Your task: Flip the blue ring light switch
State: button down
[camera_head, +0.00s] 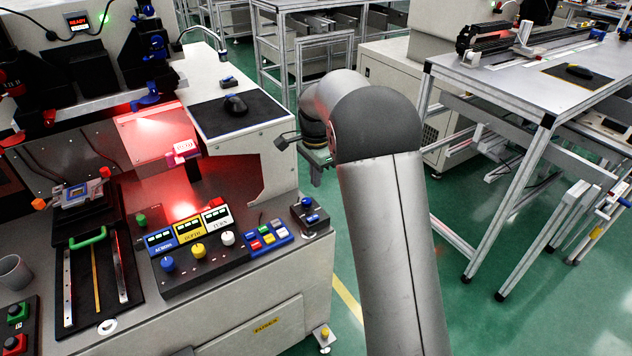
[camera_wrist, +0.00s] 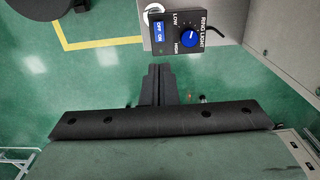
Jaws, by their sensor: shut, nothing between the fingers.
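The ring light box (camera_wrist: 176,17) is a small dark box with white RING LIGHT lettering at the top of the wrist view. It carries a blue switch (camera_wrist: 162,30) marked OFF and ON, and a round blue knob (camera_wrist: 190,38) between LOW and HIGH. Which way the switch is tipped I cannot tell. My gripper (camera_wrist: 158,68) is shut and empty. In the wrist view its tips lie just below the box, apart from the switch in the picture. In the head view the box (camera_head: 310,215) sits at the bench's right front corner.
A control panel (camera_head: 205,265) with blue, yellow and white knobs stands left of the box, with a small button pad (camera_head: 266,236) between. A black mouse mat (camera_head: 236,112) lies behind. Green floor (camera_wrist: 90,85) is open beyond the bench edge. A cable (camera_wrist: 214,28) leaves the box.

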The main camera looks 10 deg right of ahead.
aim_at(315, 216)
notch_tip(315, 216, down, 12)
jog(key=shift+r, duration=0.2)
dwell(0.4)
